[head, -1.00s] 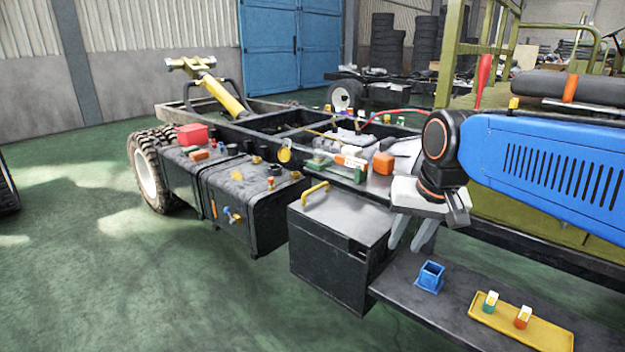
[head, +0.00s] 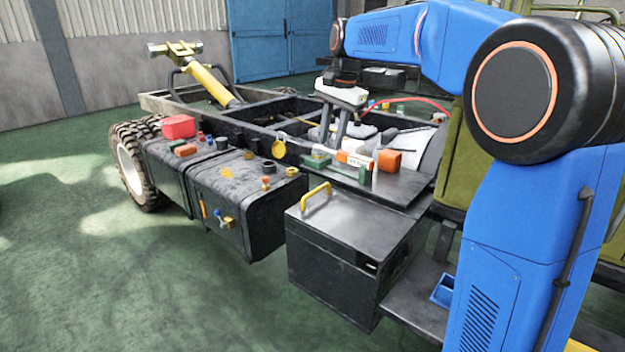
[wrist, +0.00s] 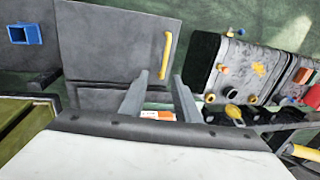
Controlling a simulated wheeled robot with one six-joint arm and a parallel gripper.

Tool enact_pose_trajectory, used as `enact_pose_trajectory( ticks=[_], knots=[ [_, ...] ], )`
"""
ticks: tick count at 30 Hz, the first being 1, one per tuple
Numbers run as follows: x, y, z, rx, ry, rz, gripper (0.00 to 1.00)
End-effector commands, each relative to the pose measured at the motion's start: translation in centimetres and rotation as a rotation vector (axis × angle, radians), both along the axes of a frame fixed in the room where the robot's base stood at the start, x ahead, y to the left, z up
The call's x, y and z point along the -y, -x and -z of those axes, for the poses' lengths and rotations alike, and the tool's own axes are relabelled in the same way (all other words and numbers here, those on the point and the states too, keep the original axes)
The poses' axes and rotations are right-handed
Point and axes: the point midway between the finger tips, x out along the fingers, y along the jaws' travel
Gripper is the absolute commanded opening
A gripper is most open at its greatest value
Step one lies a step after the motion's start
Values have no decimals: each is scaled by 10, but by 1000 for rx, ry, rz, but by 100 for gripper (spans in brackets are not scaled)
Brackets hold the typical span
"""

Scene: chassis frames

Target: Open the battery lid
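The battery box stands low beside the chassis, with a grey lid (head: 355,215) that lies flat and closed on its dark body (head: 325,270). A yellow handle (head: 315,197) is fixed near the lid's left edge. The lid (wrist: 110,50) and its handle (wrist: 166,55) also show in the wrist view, the handle just beyond the fingertips in the picture. My gripper (head: 331,142) points down above the chassis, behind the handle in the head view and apart from it. Its two fingers (wrist: 161,76) are spread in the wrist view, with nothing between them.
Black tanks (head: 235,190) with caps and valves stand left of the box. A shelf behind the lid carries an orange block (head: 388,160) and small parts. A blue holder (head: 443,290) sits on the lower step at right. Green floor in front is clear.

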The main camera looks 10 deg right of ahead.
Motion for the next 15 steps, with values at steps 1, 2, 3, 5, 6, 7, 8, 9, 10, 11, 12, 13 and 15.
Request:
enact_pose_trajectory(
  ticks=[1,2,3,5,6,7,8,9,10,11,12,13,15],
  knots=[
    [-1,-6,0,-4,-4,10,29],
    [-1,-9,0,-6,-5,16,29],
    [-1,-11,0,-9,-7,22,29],
    [-2,-14,1,-11,-8,27,29],
    [-2,-14,3,-11,-9,29,29],
    [-2,-15,4,-12,-8,29,29],
    [-2,-15,7,-13,-9,29,29],
    [-3,-15,11,-14,-8,29,29],
    [-3,-16,14,-12,-8,29,29],
    [-4,-17,18,-12,-8,29,29],
    [-4,-17,24,-14,-8,29,29],
    [-5,-18,29,-14,-8,29,29],
    [-6,-20,41,-13,-8,28,29]
  ],
)
